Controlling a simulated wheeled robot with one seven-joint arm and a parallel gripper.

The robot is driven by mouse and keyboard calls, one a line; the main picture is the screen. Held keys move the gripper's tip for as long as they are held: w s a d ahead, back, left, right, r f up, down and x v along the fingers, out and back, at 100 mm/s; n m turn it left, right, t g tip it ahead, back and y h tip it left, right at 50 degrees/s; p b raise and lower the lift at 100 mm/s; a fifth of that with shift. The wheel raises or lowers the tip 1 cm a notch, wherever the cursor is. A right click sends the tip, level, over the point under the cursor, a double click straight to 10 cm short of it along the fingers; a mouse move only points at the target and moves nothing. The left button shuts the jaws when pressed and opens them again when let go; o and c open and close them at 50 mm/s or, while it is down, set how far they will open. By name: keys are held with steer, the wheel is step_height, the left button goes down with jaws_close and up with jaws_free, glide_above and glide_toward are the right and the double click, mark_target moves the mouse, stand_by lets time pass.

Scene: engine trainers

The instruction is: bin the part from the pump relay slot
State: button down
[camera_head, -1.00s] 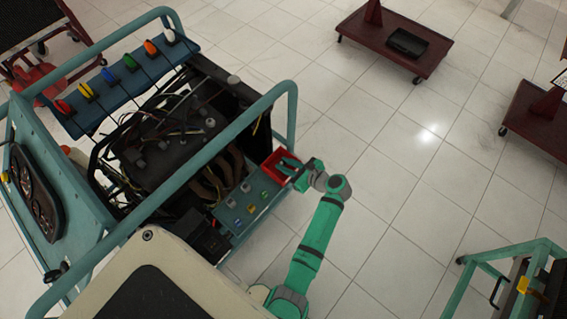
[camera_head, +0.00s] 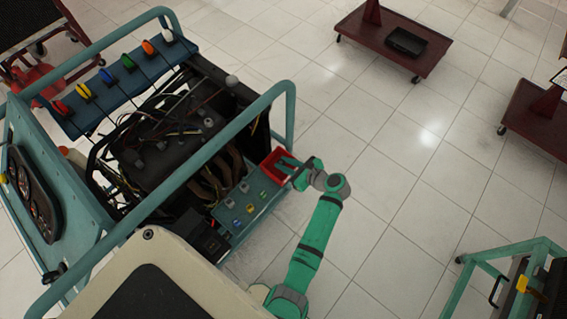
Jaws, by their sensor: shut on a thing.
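My gripper (camera_head: 288,163) is at the red bin (camera_head: 270,174), with its fingers over the bin's upper right part. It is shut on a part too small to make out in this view. The red bin stands at the far end of the blue relay panel (camera_head: 254,216) on the engine trainer. Several small coloured parts, such as a green one (camera_head: 264,194) and a yellow one (camera_head: 250,208), sit in the panel. Which slot is the pump relay slot cannot be told, as no labels are readable.
The trainer's teal tube rail (camera_head: 223,136) runs close to the left of the panel and bin. A black box (camera_head: 208,241) stands at the panel's near end. Red carts (camera_head: 397,42) stand far off on the tiled floor.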

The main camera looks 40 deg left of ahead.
steer(key=shift+s+a, duration=0.25)
steer(key=shift+s, duration=0.05)
steer(key=shift+w+d, duration=0.2)
steer(key=shift+d, duration=0.25)
steer(key=shift+s+a+f, duration=0.15)
steer(key=shift+a+f, duration=0.05)
steer(key=shift+f, duration=0.2)
